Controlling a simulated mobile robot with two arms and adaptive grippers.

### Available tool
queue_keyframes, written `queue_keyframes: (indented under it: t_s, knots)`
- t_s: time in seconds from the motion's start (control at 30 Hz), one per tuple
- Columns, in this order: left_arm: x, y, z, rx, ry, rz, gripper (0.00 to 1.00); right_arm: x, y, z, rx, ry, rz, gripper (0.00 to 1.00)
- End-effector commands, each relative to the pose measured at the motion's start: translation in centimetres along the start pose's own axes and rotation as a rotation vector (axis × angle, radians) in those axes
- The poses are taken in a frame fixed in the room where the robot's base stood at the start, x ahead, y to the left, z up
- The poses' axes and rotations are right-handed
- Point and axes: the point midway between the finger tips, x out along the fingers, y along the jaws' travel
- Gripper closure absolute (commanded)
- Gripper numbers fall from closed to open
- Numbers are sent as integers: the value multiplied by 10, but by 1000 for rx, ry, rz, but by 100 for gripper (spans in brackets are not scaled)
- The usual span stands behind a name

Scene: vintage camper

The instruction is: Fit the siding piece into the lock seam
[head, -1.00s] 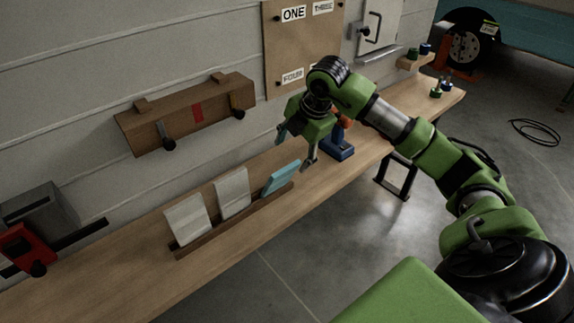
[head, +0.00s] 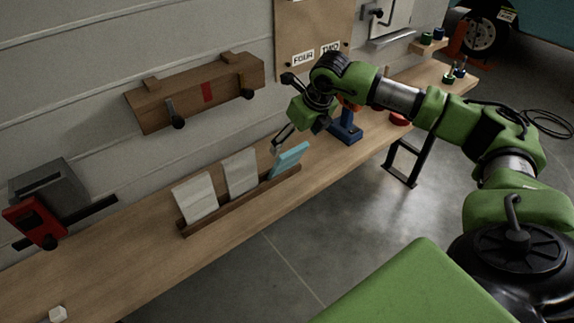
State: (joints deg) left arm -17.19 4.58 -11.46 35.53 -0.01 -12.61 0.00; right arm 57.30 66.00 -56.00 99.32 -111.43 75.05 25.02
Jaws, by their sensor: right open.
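Three flat pieces stand in a wooden rack (head: 240,207) on the bench: a whitish piece (head: 195,198) at left, another whitish piece (head: 240,173) in the middle, and a light blue piece (head: 290,160) at right. I cannot tell for sure which is the siding piece. My right gripper (head: 279,114) is open and empty. One finger is close to the top of the blue piece; I cannot tell if they touch. A wooden fixture (head: 195,92) with a red mark and two black-knobbed levers is on the wall; it may hold the lock seam. My left gripper is not in view.
A red and grey device (head: 38,222) is at the far left. A blue tool (head: 346,131) stands right of my right gripper, with a red round item (head: 398,118) beyond it. The bench (head: 120,262) is mostly clear in front of the rack.

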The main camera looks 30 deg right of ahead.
Motion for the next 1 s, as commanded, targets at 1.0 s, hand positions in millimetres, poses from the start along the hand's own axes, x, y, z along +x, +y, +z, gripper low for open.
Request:
queue_keyframes:
  t_s: [1.0]
  knots:
    - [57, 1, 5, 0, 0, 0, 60, 107, 1, -4, 2, 0, 0, 11]
